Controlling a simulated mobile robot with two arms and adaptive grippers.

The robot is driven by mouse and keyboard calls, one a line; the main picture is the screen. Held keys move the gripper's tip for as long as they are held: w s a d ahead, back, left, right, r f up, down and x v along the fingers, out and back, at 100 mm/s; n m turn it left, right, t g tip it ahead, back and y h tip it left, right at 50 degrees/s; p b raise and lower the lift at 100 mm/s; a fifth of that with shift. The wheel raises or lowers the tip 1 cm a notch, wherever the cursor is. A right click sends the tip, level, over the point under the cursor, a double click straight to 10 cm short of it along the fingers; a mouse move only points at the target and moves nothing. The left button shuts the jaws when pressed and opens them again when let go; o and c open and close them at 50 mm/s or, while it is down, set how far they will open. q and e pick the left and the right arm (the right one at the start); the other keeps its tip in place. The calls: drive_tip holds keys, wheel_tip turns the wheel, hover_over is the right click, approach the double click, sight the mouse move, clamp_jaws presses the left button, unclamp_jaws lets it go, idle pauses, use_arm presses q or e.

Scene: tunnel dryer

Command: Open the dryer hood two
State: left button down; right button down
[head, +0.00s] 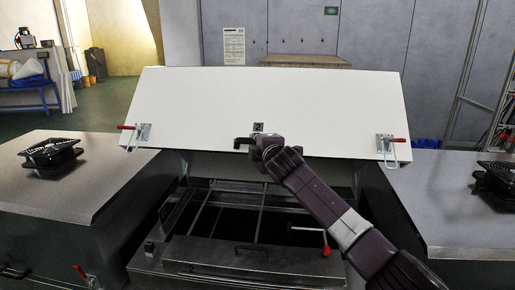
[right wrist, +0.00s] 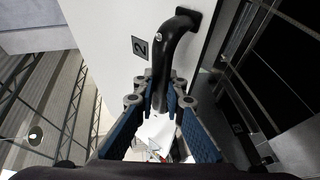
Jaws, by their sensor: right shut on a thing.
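The white dryer hood (head: 215,105) with the number 2 plate (head: 258,127) is tilted up over the dark dryer opening (head: 235,222) in the head view. My right gripper (head: 256,146) is at the middle of the hood's lower front edge. In the right wrist view my right gripper (right wrist: 162,98) is shut around the black hood handle (right wrist: 172,60), next to the number 2 plate (right wrist: 140,47). My left gripper is not in view.
Closed neighbouring dryer sections with black fans stand left (head: 52,152) and right (head: 495,182). A red-tipped lever (head: 322,240) sits on the front frame of the opening. A grey wall is behind. Open floor shows at the far left.

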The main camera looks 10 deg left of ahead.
drive_tip(key=shift+f, duration=0.25)
drive_tip(key=c, duration=2)
unclamp_jaws()
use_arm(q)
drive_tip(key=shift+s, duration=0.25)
use_arm(e)
drive_tip(key=shift+o, duration=0.2)
drive_tip(key=shift+w, duration=0.1)
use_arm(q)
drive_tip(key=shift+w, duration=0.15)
use_arm(e)
drive_tip(key=shift+s+r, duration=0.1)
drive_tip(key=shift+s, duration=0.1)
drive_tip(key=shift+s+d, duration=0.15)
drive_tip(key=shift+s, duration=0.05)
drive_tip(key=v, duration=1.1)
drive_tip(key=shift+r, duration=0.3)
